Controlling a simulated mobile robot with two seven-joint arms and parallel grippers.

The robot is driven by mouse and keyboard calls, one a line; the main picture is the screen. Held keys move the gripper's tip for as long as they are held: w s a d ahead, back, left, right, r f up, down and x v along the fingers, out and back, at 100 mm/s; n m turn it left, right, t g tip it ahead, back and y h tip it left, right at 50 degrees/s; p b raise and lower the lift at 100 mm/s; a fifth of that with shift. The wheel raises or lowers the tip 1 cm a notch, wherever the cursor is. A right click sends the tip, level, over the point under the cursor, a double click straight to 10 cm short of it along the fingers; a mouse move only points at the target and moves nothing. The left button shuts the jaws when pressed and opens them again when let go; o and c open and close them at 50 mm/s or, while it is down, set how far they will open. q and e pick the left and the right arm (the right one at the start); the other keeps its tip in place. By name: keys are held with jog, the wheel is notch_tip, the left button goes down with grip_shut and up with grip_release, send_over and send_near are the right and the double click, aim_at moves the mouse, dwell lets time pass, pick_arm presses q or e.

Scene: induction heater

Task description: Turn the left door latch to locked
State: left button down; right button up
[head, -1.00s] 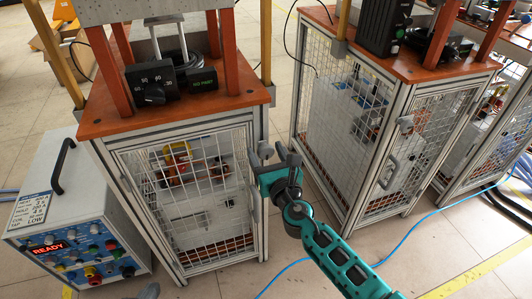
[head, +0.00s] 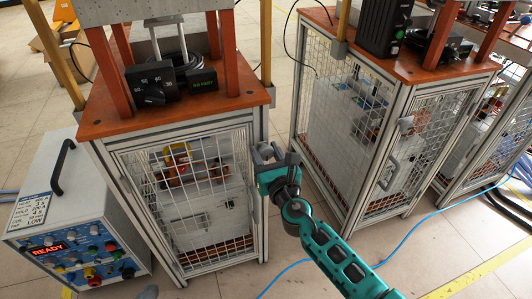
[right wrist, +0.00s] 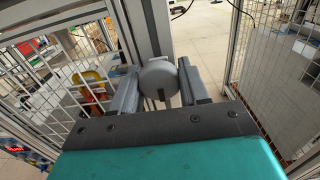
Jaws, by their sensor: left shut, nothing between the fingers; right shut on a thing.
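The left door latch, a grey rounded knob (right wrist: 158,78), sits on the metal frame post beside the mesh door (head: 190,205) of the left cabinet. My right gripper (head: 268,152) is at the upper right of that door, with its fingers on either side of the knob. In the right wrist view my right gripper (right wrist: 160,88) is shut on the latch, and the fingers hide part of its sides. In the head view the gripper mostly hides the latch.
A control box (head: 75,225) with a red READY display stands left of the cabinet. A second mesh cabinet (head: 340,130) stands at the right, with its own grey latch (head: 405,124). A blue cable (head: 420,228) crosses the floor. Open floor separates the cabinets.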

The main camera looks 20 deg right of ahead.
pick_arm(q)
jog(key=shift+f, duration=0.1)
pick_arm(e)
jog(key=shift+m, duration=0.3)
jog(key=m+b, duration=0.1)
jog(key=m, duration=0.2)
jog(key=shift+f+b, duration=0.1)
jog(key=shift+b, duration=0.2)
jog(key=m+b, duration=0.1)
jog(key=m, duration=0.3)
jog(key=shift+a, duration=0.1)
jog(key=m, duration=0.2)
jog(key=shift+m+b, duration=0.4)
jog(key=m, duration=0.3)
jog(key=shift+m+b, duration=0.3)
pick_arm(q)
jog(key=shift+w+d+f, duration=0.15)
jog(key=shift+d+f, duration=0.1)
jog(key=shift+f, duration=0.3)
jog(key=shift+w+d+f, duration=0.1)
jog(key=shift+d+f, duration=0.15)
jog(key=shift+f, duration=0.25)
pick_arm(e)
jog(key=shift+m, duration=1.9)
jog(key=o, duration=1)
jog(key=shift+r, duration=0.2)
